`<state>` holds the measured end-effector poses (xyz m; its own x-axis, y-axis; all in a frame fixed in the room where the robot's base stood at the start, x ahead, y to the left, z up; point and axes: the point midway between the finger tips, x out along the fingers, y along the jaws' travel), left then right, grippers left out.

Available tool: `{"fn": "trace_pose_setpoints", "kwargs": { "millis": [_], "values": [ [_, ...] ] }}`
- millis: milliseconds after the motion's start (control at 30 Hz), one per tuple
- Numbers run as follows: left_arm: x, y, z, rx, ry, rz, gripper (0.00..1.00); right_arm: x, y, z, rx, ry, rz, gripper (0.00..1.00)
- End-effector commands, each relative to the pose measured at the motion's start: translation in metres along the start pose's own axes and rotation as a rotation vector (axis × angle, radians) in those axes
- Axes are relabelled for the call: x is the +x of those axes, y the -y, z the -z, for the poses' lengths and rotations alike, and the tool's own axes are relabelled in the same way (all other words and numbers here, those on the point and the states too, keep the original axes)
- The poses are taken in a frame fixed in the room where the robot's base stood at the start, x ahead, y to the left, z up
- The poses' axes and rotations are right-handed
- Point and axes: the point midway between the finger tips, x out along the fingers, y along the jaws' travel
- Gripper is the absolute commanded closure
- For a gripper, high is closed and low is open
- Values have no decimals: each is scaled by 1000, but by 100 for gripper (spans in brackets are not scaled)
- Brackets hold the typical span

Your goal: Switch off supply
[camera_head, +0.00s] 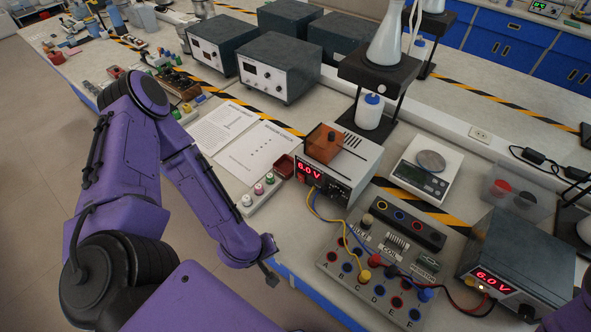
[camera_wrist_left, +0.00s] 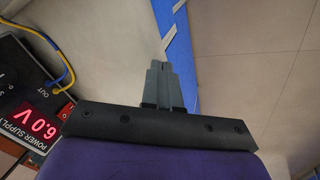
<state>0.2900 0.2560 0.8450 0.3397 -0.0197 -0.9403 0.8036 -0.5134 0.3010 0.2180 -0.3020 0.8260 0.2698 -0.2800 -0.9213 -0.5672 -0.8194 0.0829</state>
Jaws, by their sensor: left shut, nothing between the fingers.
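A power supply (camera_head: 347,160) with a pale case and dark front stands mid-bench. Its red display reads 6.0 V, and a small red switch (camera_head: 301,179) sits at the left of its front. The wrist view shows the same kind of display (camera_wrist_left: 37,128), the words POWER SUPPLY and a red switch (camera_wrist_left: 66,110). A second supply (camera_head: 520,262) at the right also reads 6.0 V. My left gripper (camera_head: 271,281) is shut and empty, low beside the bench's front edge, apart from the supply. Its closed fingers (camera_wrist_left: 161,68) point away from the switch. My right gripper is out of view.
A board with coloured sockets (camera_head: 340,262) lies before the supply, joined by yellow and blue leads. A strip with coloured knobs (camera_head: 262,192) lies left of the supply.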

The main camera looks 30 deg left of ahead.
Motion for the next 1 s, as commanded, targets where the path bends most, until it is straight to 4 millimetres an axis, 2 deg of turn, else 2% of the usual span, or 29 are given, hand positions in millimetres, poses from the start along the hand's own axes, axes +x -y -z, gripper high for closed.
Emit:
{"fn": "trace_pose_setpoints", "kwargs": {
  "millis": [167, 300, 400, 500, 633, 1000],
  "values": [
    [-9, -43, 32, -181, 1, -171, 100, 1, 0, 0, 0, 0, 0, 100],
    [-26, -74, 77, -330, -38, -340, 100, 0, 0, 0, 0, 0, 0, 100],
    [-38, -83, 105, -403, -75, -430, 100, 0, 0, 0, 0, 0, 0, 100],
    [-46, -86, 121, -443, -102, -480, 100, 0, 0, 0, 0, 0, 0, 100],
    [-49, -87, 128, -458, -113, -499, 100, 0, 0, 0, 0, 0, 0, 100],
    [-43, -90, 127, -456, -109, -500, 100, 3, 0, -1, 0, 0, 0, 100]
  ]
}}
